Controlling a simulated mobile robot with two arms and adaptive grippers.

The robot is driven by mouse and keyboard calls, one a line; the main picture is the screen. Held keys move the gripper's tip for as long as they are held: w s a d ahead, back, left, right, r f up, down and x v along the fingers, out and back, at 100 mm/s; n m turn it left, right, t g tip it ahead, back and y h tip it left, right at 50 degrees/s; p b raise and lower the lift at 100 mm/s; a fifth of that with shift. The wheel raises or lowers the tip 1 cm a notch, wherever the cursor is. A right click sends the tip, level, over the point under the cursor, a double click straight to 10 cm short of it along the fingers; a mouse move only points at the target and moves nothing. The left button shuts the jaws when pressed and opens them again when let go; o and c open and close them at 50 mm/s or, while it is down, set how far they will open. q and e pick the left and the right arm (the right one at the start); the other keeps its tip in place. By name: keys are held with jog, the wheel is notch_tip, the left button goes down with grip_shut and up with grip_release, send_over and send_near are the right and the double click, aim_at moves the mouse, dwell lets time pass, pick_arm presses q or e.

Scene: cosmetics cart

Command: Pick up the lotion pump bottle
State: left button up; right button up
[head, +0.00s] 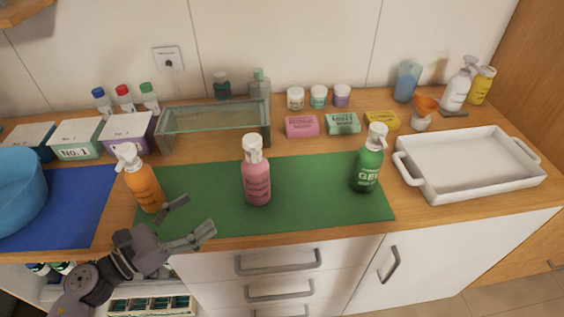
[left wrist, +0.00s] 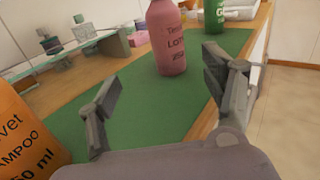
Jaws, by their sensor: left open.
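The lotion pump bottle (head: 257,178) is pink with a white pump and stands upright on the green mat (head: 210,222). In the left wrist view the pink bottle (left wrist: 166,40) shows ahead of the fingers with part of its lotion label; its top is cut off. My left gripper (head: 190,216) is open and empty, to the left of the bottle and nearer the counter's front edge. Its two fingers (left wrist: 170,88) are spread apart in the left wrist view, short of the bottle. My right gripper is in neither view.
An orange shampoo bottle (head: 145,187) stands close left of my left gripper. A green gel bottle (head: 367,168) stands right of the lotion. A glass tray (head: 215,138) is behind, a white tray (head: 470,183) at right. Open mat lies between gripper and lotion.

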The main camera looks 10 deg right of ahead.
aim_at(246, 184)
pick_arm(q)
jog(key=shift+w+d+m+p, duration=0.4)
jog(key=shift+d+p, duration=0.05)
jog(key=shift+d, duration=0.35)
jog(key=shift+w+d+r+p, duration=0.3)
jog(key=shift+w+d+p, duration=0.35)
jog(key=shift+d+p, duration=0.25)
jog(key=p+x, duration=0.1)
jog(key=x, duration=0.3)
jog(key=shift+f, duration=0.1)
jog(key=p+x, duration=0.1)
jog(key=x, duration=0.2)
jog(key=shift+d+f, duration=0.2)
jog(key=shift+d, duration=0.1)
jog(key=shift+w+d, duration=0.1)
jog(key=shift+w+d+r+p, duration=0.1)
jog(key=shift+w+d+p, duration=0.15)
jog(key=shift+p, duration=0.2)
jog(key=p+x, duration=0.1)
jog(key=x, duration=0.2)
jog(key=shift+d+p, duration=0.35)
jog(key=shift+w+d, duration=0.25)
jog(key=shift+d, duration=0.05)
jog(key=shift+f, duration=0.2)
jog(key=shift+c, duration=1.2)
jog(key=c, duration=1.3)
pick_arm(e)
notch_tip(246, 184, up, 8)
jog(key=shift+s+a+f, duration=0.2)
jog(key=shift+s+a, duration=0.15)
